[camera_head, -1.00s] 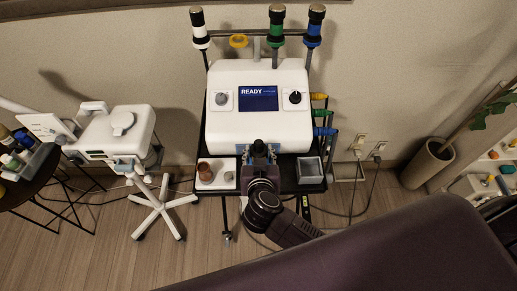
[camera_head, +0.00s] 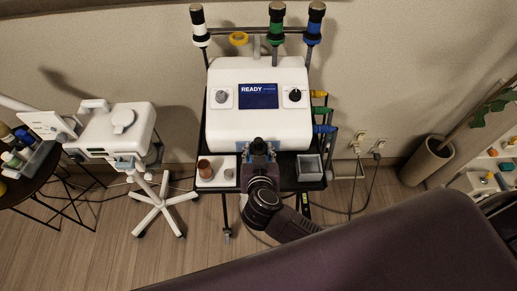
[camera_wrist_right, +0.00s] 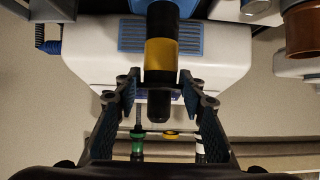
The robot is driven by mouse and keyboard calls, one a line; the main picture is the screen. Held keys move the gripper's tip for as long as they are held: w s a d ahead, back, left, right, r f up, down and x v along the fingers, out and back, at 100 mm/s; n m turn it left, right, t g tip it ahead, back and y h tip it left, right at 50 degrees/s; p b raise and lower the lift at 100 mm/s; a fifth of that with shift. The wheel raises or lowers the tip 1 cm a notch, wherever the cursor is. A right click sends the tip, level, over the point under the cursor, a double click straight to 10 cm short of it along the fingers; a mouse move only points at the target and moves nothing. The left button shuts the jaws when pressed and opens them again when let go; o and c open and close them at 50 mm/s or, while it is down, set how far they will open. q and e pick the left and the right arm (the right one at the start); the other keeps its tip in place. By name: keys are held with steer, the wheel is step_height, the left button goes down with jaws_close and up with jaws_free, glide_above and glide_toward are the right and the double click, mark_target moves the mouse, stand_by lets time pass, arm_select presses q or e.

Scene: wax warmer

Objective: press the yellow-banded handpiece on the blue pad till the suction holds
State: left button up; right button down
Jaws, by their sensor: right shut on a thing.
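My right gripper (camera_head: 259,152) is in front of the white machine, over the front of the cart. In the right wrist view the gripper (camera_wrist_right: 158,88) is shut on the black handpiece, whose yellow band (camera_wrist_right: 161,56) shows just beyond the fingertips. In the head view only the handpiece's dark end (camera_head: 259,145) shows. Part of the blue pad (camera_wrist_right: 196,8) shows at the top edge of the wrist view, behind the handpiece's far end. The handpiece's working end is cut off or hidden, so contact with the pad cannot be told. My left gripper is out of view.
The white machine (camera_head: 258,125) reads READY. White (camera_head: 199,25), green (camera_head: 276,24) and blue (camera_head: 314,25) handpieces stand in the rack beside an empty yellow ring (camera_head: 239,39). A white tray with a brown cup (camera_head: 204,170) is left of my gripper; a grey bin (camera_head: 309,167) is right.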

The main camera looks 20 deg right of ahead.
mark_target(258, 139)
steer(key=shift+f, duration=0.65)
stand_by(0.6)
steer(key=shift+s+f, duration=0.15)
stand_by(3.9)
stand_by(0.4)
steer(key=shift+r, duration=3.2)
